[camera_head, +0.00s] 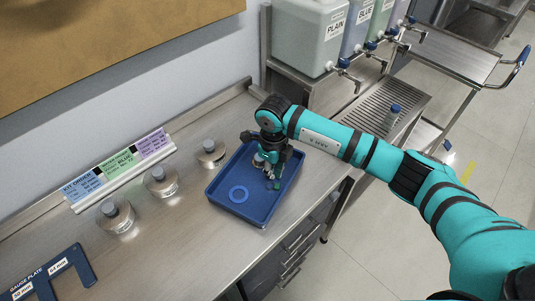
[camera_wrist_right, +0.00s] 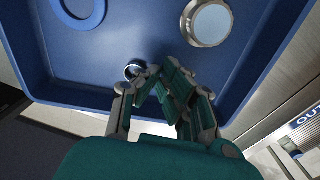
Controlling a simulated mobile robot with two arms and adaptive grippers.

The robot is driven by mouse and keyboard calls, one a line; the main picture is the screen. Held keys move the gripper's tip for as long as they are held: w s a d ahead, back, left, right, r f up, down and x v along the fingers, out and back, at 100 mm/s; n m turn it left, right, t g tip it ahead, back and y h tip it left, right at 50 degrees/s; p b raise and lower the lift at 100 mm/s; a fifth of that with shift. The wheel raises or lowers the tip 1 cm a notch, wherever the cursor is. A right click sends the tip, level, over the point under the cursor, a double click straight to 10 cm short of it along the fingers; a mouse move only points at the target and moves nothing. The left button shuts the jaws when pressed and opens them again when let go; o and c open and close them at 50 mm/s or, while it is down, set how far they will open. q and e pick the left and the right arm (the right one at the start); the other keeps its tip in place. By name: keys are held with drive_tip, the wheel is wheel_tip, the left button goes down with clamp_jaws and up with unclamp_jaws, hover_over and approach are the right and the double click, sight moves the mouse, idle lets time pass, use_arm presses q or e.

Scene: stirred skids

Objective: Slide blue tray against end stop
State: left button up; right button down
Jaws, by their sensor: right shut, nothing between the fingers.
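The blue tray (camera_head: 262,205) sits on the steel bench, near its right edge. A blue ring (camera_head: 238,194) lies in its left part. My right gripper (camera_head: 272,183) points down into the tray, shut and empty. The wrist view shows the gripper (camera_wrist_right: 152,78) close over the tray floor (camera_wrist_right: 110,50), near one wall. A small metal ring (camera_wrist_right: 135,70) is beside the fingertips, and a round metal piece with a pale top (camera_wrist_right: 208,22) lies farther in. Contact between fingers and tray cannot be told. No end stop is clearly identifiable. My left gripper is not in view.
Several metal weights (camera_head: 161,182) stand left of the tray, before a label rack (camera_head: 118,170). A dark blue gauge plate (camera_head: 55,273) lies at lower left.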

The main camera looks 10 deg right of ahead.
sight(290, 181)
drive_tip(key=shift+s+d+r, duration=0.2)
drive_tip(key=shift+s+d, duration=0.3)
drive_tip(key=shift+s+d+p, duration=0.2)
drive_tip(key=shift+s+p, duration=0.05)
drive_tip(key=shift+p, duration=0.1)
drive_tip(key=shift+s+d, duration=0.1)
drive_tip(key=shift+d, duration=0.05)
drive_tip(key=shift+f, duration=0.1)
drive_tip(key=shift+s+d, duration=1.15)
drive_tip(key=shift+d, duration=0.05)
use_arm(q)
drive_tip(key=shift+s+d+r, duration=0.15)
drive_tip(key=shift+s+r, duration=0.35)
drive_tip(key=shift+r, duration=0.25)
use_arm(e)
drive_tip(key=shift+a, duration=0.1)
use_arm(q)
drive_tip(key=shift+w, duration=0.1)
use_arm(e)
wheel_tip(290, 181, up, 12)
